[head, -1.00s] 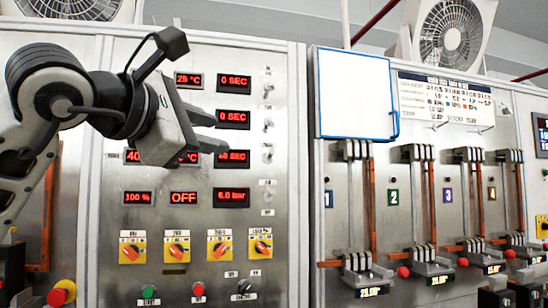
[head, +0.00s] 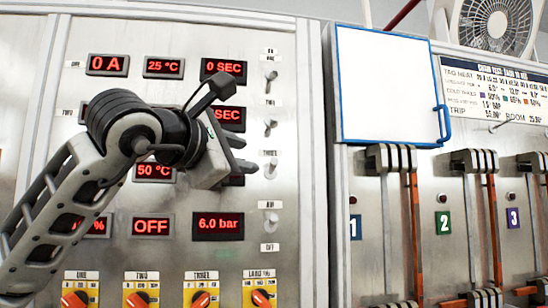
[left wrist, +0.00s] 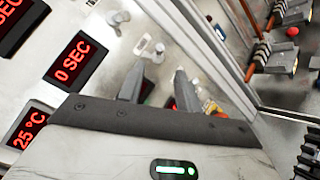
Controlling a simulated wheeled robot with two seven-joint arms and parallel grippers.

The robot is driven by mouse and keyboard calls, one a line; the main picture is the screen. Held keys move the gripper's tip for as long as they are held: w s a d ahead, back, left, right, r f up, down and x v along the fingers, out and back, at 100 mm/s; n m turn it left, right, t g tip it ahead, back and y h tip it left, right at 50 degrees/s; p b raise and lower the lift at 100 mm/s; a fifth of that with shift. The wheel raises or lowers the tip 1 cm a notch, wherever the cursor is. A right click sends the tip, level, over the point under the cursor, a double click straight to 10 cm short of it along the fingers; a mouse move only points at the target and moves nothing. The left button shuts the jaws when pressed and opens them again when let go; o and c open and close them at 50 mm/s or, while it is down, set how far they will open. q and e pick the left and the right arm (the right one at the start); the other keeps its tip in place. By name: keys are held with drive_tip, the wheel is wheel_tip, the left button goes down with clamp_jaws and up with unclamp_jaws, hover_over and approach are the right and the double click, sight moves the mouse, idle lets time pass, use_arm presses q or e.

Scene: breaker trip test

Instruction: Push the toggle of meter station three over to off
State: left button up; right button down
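The toggle of station three (head: 270,168) is a small silver lever under a label reading THREE (head: 268,153), in a column of similar toggles on the steel panel. I cannot tell which way it is thrown. My left gripper (head: 243,153) is just left of it in the head view, fingers apart and empty, pointing right. In the left wrist view the open fingers (left wrist: 158,85) point at the panel, with a toggle (left wrist: 158,52) beyond them; which station it belongs to is unclear. No contact shows. The arm partly covers station three's display. My right gripper is out of view.
Toggle two (head: 270,125) is above and the air toggle (head: 270,218) below. Red displays, such as 6.0 bar (head: 218,226), fill the panel. Rotary knobs (head: 202,299) line the bottom. A blue-framed white board (head: 388,85) and breaker stations are to the right.

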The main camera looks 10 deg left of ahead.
sight(271, 162)
use_arm(q)
drive_tip(key=p+x, duration=0.3)
drive_tip(key=x, duration=0.8)
drive_tip(key=shift+f, duration=0.1)
drive_tip(key=shift+a, duration=0.1)
